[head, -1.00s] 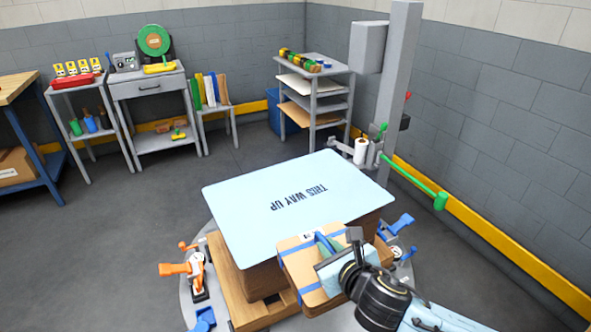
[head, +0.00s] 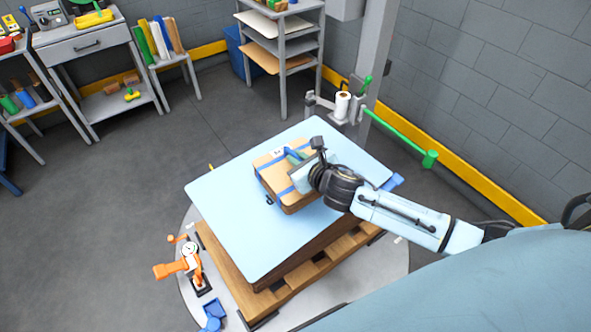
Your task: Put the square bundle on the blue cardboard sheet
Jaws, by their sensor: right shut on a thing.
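The square bundle (head: 272,167) is a brown cardboard stack with blue straps and a small white label. It is over the middle to right part of the blue cardboard sheet (head: 240,225); I cannot tell whether it touches the sheet or hangs just above it. The sheet lies on a brown stack on a wooden pallet (head: 230,268). My left gripper is not in view.
An orange clamp-like tool (head: 178,266) stands at the left of the round grey platform (head: 380,275). A post with a white roll (head: 342,105) and a green bar (head: 400,138) rises behind the sheet. Shelves stand at the back. The sheet's left and front parts are clear.

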